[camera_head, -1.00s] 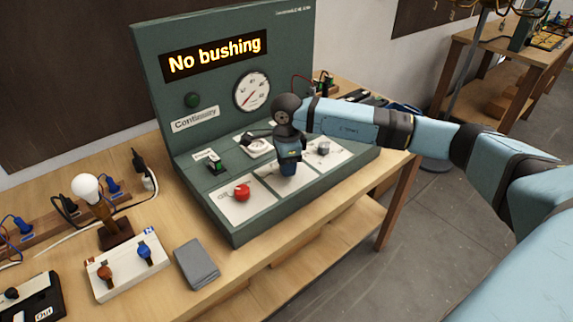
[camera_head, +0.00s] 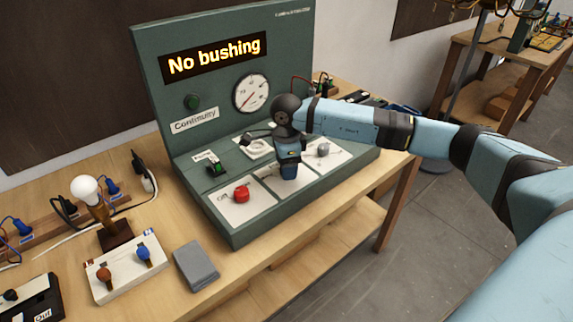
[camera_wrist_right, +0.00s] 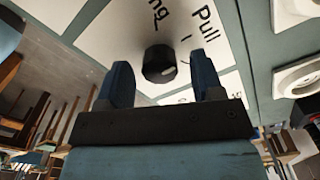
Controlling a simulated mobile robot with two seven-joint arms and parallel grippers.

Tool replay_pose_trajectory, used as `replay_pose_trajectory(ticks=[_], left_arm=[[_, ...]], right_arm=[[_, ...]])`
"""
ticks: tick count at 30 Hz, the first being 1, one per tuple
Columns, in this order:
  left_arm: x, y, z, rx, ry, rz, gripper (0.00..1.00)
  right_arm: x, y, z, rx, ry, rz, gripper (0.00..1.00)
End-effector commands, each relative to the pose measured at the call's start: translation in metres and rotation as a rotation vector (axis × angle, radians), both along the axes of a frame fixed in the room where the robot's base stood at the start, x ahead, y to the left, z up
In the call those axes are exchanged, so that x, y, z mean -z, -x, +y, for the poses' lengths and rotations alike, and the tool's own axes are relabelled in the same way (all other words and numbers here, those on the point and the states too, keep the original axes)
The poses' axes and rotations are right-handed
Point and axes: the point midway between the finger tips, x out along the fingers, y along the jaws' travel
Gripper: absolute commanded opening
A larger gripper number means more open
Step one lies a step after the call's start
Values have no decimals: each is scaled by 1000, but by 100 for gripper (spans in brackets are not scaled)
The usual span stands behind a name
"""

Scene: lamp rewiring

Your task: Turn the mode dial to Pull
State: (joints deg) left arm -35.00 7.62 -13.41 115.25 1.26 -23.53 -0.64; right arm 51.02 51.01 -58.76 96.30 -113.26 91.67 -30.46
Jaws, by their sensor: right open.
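The green test panel (camera_head: 222,85) stands on the wooden bench, its display reading "No bushing". In the right wrist view the mode dial (camera_wrist_right: 158,66) is a dark round knob on a white plate, with "Pull" and a word ending in "ng" printed beside it. My right gripper (camera_wrist_right: 163,78) is open, its blue fingers on either side of the dial; contact cannot be told. In the head view my right gripper (camera_head: 289,173) points down over the middle plate and hides the dial. My left gripper is out of view.
A red knob (camera_head: 241,193) is on the plate to the left and a grey knob (camera_head: 322,150) on the plate to the right. A green switch (camera_head: 216,168) and a white socket (camera_head: 257,148) sit behind. A lamp (camera_head: 87,190) and a grey block (camera_head: 196,265) stand left on the bench.

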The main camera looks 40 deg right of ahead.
Motion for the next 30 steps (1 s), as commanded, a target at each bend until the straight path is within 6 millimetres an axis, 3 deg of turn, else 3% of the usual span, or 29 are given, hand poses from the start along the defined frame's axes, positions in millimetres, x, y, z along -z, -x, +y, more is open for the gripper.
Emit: replay_pose_trajectory(ticks=[5,18,24,30], left_arm=[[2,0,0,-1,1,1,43],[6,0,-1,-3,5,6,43],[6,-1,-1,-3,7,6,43],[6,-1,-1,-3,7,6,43]], right_arm=[[-24,-1,-1,0,0,-5,61],[-117,-1,-1,1,1,-4,61],[-134,0,-1,1,1,-2,61],[-136,0,-1,1,0,-1,61]])
